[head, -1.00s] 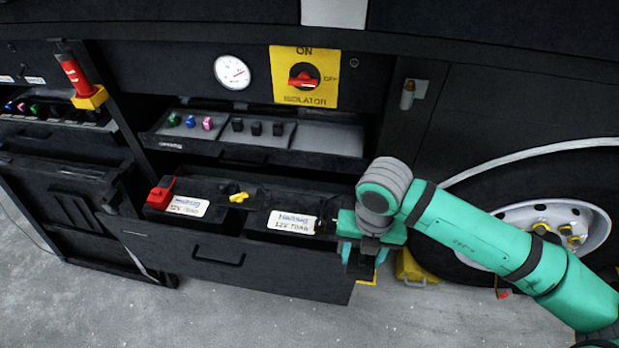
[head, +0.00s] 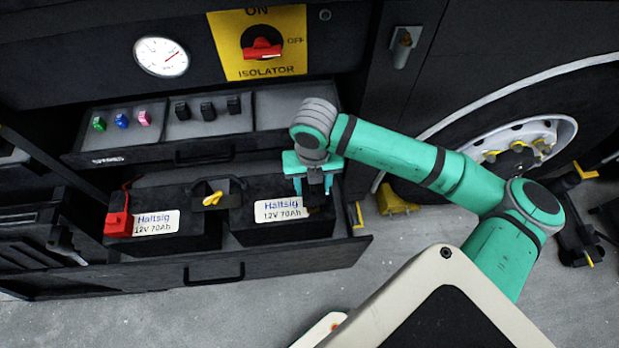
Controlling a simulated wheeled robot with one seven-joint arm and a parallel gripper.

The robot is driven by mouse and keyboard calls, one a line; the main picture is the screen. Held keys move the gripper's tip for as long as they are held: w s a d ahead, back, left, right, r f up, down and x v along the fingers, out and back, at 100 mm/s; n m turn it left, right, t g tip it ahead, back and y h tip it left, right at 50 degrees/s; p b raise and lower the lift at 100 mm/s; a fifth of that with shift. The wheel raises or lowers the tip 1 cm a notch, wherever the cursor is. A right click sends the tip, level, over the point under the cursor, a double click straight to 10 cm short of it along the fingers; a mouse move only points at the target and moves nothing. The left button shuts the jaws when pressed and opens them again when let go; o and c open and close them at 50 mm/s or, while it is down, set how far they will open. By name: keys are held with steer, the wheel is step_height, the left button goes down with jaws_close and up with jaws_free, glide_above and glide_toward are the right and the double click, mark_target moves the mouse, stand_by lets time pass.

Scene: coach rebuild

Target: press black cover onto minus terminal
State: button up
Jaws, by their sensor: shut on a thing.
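My gripper (head: 313,191) points down over the right end of the right battery (head: 240,228), at the right side of the open drawer. It is shut on the black cover (head: 315,182), a small dark piece that barely shows between the fingers. The minus terminal is hidden behind or under the gripper, so I cannot tell whether the cover touches it. The left battery (head: 190,237) has a red cover (head: 118,222) at its left end. A yellow-handled piece (head: 212,199) sits between the two batteries.
The spares tray (head: 110,158) above the drawer holds coloured and black small pieces. The isolator panel (head: 225,50) with its red switch and a round gauge (head: 161,57) are above. The drawer's front wall (head: 285,260) stands before the batteries. A wheel (head: 520,150) and yellow chock (head: 395,201) are right.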

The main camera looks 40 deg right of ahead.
steer(key=shift+f, duration=3.25)
steer(key=shift+f, duration=0.55)
stand_by(0.4)
steer(key=o, duration=1.6)
steer(key=shift+r, duration=3.5)
